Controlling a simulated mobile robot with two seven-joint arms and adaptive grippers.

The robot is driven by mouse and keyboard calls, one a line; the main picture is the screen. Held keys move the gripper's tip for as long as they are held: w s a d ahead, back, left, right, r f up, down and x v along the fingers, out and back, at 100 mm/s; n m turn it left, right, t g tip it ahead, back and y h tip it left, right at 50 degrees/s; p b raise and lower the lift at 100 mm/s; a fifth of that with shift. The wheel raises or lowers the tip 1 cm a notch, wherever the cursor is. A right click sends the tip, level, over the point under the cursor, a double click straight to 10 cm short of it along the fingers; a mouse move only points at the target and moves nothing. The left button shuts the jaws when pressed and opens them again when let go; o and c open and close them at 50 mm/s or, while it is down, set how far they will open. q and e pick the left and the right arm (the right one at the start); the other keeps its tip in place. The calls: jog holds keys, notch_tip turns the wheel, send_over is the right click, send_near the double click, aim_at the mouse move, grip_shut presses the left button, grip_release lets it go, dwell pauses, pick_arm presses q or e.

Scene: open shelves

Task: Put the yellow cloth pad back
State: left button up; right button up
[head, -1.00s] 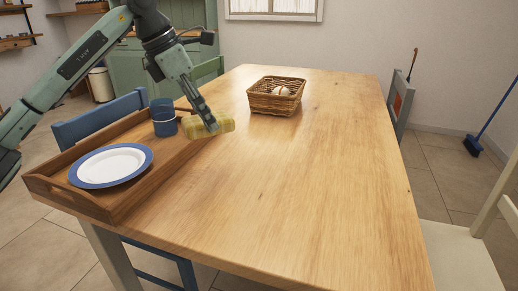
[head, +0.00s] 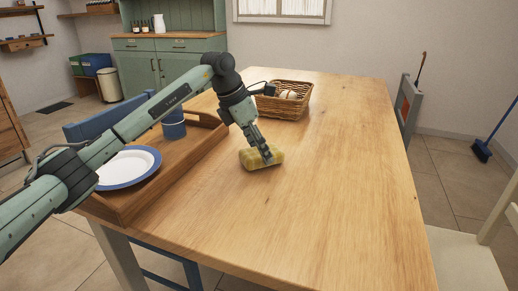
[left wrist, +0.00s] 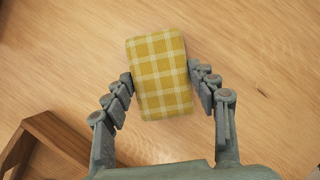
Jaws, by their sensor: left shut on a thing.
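The yellow cloth pad (head: 262,158) has a white check pattern, clear in the left wrist view (left wrist: 159,75). My left gripper (head: 264,152) is shut on the pad, with a finger at each long side (left wrist: 160,82). The pad is at or just above the wooden table top, right of the tray; I cannot tell whether it touches the table. My right gripper is not in view.
The wooden tray (head: 180,163) on the table's left holds a blue-rimmed white plate (head: 128,167) and a blue cup (head: 174,127). A wicker basket (head: 283,103) with pale round things stands farther back. The table's (head: 340,190) middle and right are clear.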

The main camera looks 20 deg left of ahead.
pick_arm(q)
jog(key=shift+f, duration=0.15)
jog(key=shift+f, duration=0.1)
jog(key=shift+f, duration=0.15)
jog(key=o, duration=1.1)
jog(key=shift+r, duration=0.2)
jog(key=shift+a+r, duration=0.1)
jog(key=shift+r, duration=0.2)
jog(key=v, duration=1.1)
jog(key=shift+s+r, duration=0.1)
jog(key=shift+r, duration=0.1)
